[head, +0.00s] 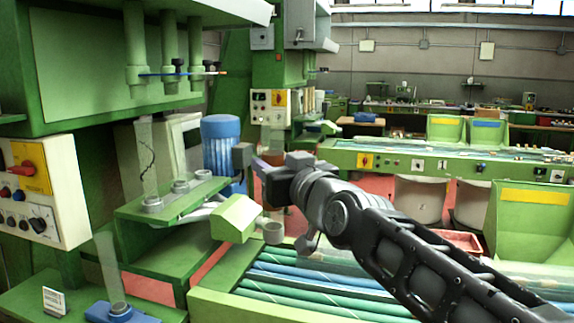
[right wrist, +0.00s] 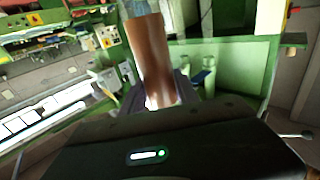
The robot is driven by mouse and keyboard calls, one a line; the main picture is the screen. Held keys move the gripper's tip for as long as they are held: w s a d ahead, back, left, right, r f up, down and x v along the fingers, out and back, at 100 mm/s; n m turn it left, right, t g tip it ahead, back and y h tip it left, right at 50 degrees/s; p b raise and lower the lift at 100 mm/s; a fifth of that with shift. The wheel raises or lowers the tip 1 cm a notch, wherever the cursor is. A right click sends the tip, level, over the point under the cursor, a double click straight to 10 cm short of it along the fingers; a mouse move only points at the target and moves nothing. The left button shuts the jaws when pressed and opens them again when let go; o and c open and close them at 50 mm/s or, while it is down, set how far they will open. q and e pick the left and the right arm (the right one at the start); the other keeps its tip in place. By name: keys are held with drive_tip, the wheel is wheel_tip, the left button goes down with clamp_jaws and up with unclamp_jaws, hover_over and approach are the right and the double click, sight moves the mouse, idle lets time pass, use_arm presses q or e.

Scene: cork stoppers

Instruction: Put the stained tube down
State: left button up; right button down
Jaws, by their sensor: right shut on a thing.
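The stained tube (right wrist: 150,60) shows in the right wrist view as a brown-tinted, see-through cylinder, paler at its near end. My right gripper (right wrist: 155,105) is shut on it near that end. The tube is mostly hidden by the gripper there. A clear tube with a dark crack-like line (head: 147,160) stands upright in the shelf's left socket. Another clear tube (head: 108,265) stands tilted in a blue base at lower left. My left gripper is out of view.
The green shelf (head: 140,214) has two sockets, the middle one (head: 180,187) and the right one (head: 203,174), which look empty. A green block with a small grey cup (head: 272,232) is below my gripper. A conveyor with blue and green rollers (head: 300,290) lies in front.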

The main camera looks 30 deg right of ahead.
drive_tip(key=w+a+f+p, duration=0.1)
drive_tip(key=w+f, duration=0.4)
drive_tip(key=f, duration=0.4)
drive_tip(key=w+a+f+p, duration=0.1)
drive_tip(key=w+f, duration=0.4)
drive_tip(key=f, duration=0.4)
drive_tip(key=s+a+f, duration=0.1)
drive_tip(key=a+f, duration=0.3)
drive_tip(key=f, duration=0.7)
drive_tip(key=s+a+f+n+y+p, duration=0.1)
drive_tip(key=a+f, duration=0.4)
drive_tip(key=f, duration=0.7)
drive_tip(key=shift+a+y, duration=0.3)
drive_tip(key=shift+w+r, duration=0.1)
drive_tip(key=shift+r, duration=0.05)
